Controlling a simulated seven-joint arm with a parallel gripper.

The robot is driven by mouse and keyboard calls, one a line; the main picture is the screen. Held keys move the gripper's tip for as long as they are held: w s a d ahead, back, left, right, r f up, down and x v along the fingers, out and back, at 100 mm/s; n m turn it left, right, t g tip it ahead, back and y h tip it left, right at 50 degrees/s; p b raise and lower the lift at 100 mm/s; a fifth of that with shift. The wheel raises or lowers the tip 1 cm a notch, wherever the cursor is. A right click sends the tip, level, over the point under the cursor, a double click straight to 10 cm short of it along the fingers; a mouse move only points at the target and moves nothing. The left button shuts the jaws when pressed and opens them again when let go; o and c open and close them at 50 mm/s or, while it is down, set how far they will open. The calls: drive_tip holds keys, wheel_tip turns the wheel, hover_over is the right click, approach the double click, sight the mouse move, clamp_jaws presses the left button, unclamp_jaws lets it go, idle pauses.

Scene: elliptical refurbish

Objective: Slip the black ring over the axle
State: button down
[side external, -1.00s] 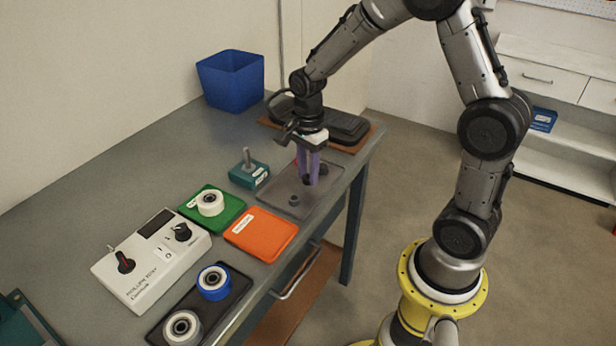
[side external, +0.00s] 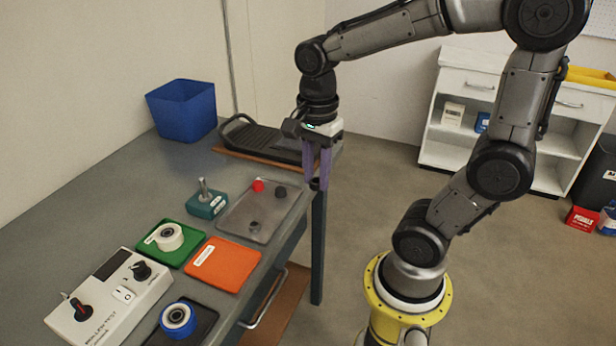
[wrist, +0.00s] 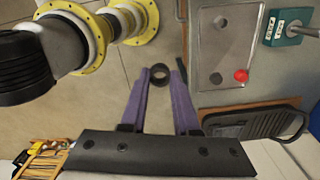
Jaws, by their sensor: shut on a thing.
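My gripper (side external: 318,184) is shut on the black ring (wrist: 160,74), which sits between the tips of its purple fingers in the wrist view. In the side view the ring is a small dark shape (side external: 316,185) at the fingertips, off to the right of the tray and past the bench edge. The axle (side external: 203,186) is an upright metal peg on a teal block (side external: 206,206), left of the tray and well apart from the ring. The axle block also shows at top right in the wrist view (wrist: 284,28).
A grey tray (side external: 237,222) holds a red piece (side external: 258,185) and two dark pieces (side external: 280,192). A green mat (side external: 188,252) with a white wheel, an orange mat (side external: 220,264) and a control box (side external: 100,305) lie nearer. A blue bin (side external: 182,110) stands behind.

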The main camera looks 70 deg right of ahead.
drive_tip(key=w+r, duration=0.4)
drive_tip(key=w, duration=0.4)
hover_over(206, 197)
drive_tip(key=f, duration=0.6)
drive_tip(key=shift+w+d+f, duration=0.3)
drive_tip(key=shift+d+f, duration=0.1)
drive_tip(key=shift+a+f, duration=0.2)
drive_tip(key=shift+f, duration=3.2)
drive_tip(key=shift+f, duration=0.55)
drive_tip(key=c, duration=0.9)
unclamp_jaws()
